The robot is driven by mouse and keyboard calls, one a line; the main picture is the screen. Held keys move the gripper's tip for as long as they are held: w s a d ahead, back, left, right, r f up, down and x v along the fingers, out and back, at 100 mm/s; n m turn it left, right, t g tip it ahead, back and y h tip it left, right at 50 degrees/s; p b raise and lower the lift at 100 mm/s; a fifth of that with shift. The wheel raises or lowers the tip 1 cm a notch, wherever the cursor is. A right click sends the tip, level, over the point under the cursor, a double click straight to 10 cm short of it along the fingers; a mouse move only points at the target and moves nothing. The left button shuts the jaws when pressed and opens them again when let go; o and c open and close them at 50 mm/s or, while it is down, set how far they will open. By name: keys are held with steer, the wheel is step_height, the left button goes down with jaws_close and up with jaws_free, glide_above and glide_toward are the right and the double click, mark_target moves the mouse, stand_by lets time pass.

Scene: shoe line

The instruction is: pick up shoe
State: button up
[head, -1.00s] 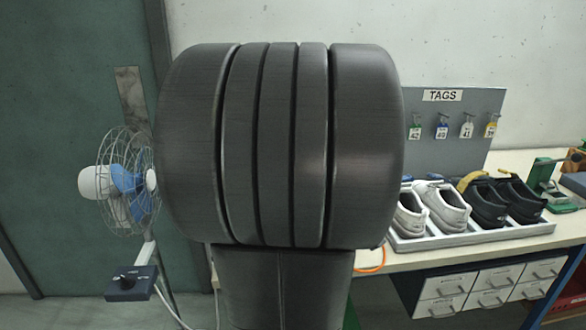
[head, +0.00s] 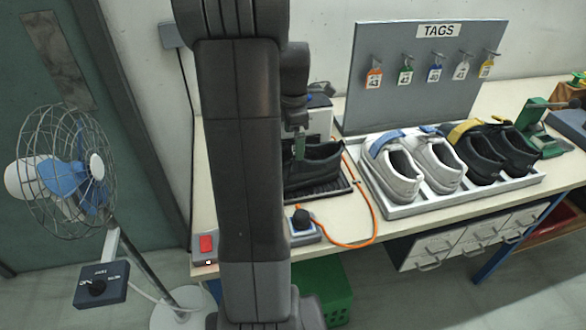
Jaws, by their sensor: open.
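A single black shoe (head: 322,166) sits on a dark base on the workbench, left of centre in the head view. My arm's column hides its left part. My gripper (head: 299,148) is open and points down at the shoe's opening. It is partly hidden behind my arm, and I cannot tell whether it touches the shoe. To the right, a white tray (head: 407,210) holds a white pair of shoes (head: 437,166) with a blue strap and a black pair (head: 484,160) with a yellow strap.
A grey board (head: 433,75) with hanging coloured tags stands behind the tray. An orange cable (head: 372,222) and a black-knobbed box (head: 302,226) lie in front of the single shoe. A red-switch box (head: 205,247) is at the bench's left end. A fan (head: 70,170) stands left.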

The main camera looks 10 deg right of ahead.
mark_target(294, 160)
step_height(294, 160, down, 9)
steer(key=shift+d+p, duration=0.15)
steer(key=shift+p, duration=0.4)
steer(key=shift+w, duration=0.1)
steer(key=c, duration=1.1)
